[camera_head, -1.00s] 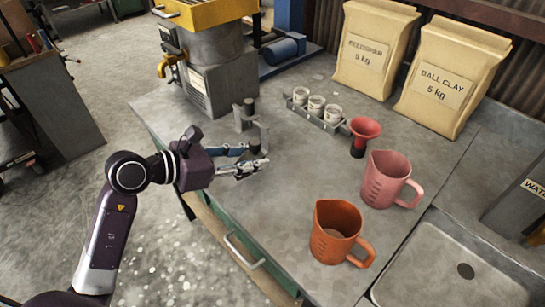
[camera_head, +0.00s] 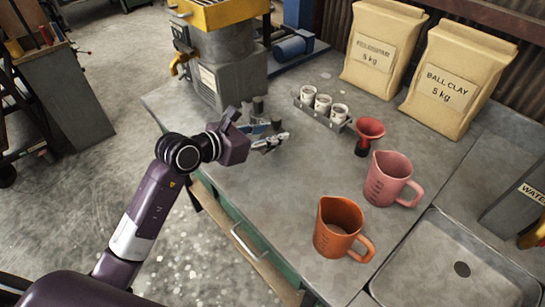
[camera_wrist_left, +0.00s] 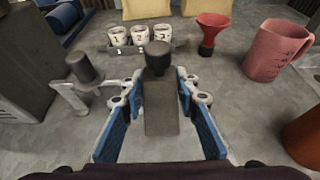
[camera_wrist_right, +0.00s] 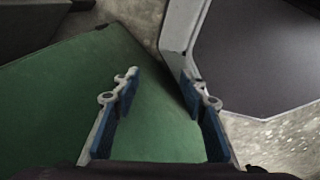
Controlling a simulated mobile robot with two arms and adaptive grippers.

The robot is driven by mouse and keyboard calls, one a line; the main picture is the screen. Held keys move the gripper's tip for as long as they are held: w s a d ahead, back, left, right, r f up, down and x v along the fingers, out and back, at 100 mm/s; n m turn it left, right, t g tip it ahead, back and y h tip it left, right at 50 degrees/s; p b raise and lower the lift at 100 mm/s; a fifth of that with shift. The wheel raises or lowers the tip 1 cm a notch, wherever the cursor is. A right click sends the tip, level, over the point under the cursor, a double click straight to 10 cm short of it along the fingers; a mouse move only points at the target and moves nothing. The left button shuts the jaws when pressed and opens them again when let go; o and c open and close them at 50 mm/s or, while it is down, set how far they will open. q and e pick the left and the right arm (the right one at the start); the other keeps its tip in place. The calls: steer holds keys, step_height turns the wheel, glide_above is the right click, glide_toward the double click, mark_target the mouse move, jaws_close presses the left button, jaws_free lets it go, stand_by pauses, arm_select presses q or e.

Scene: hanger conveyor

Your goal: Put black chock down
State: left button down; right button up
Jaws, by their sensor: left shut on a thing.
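The black chock (camera_wrist_left: 161,108), a dark grey block with a black round knob at its far end, lies between the fingers of my left gripper (camera_wrist_left: 156,82) in the left wrist view. My left gripper also shows in the head view (camera_head: 270,140), shut on the chock low over the bench top, where the arm and fingers mostly hide it. Whether the chock touches the bench is unclear. My right gripper (camera_wrist_right: 158,82) is open and empty in the right wrist view, in front of a green surface (camera_wrist_right: 60,100).
A grey bracket with a black knob (camera_wrist_left: 80,68) stands left of the left gripper. Beyond are a rack of numbered cups (camera_head: 320,112) and a red funnel (camera_head: 368,130). A pink jug (camera_head: 388,178) and orange jug (camera_head: 338,222) stand to the right. The bench middle (camera_head: 270,195) is clear.

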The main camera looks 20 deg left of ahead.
mark_target(272, 167)
arm_select(q)
step_height(272, 167, down, 10)
steer(key=shift+r, duration=0.2)
steer(key=shift+f, duration=0.1)
steer(key=c, duration=1.5)
jaws_free()
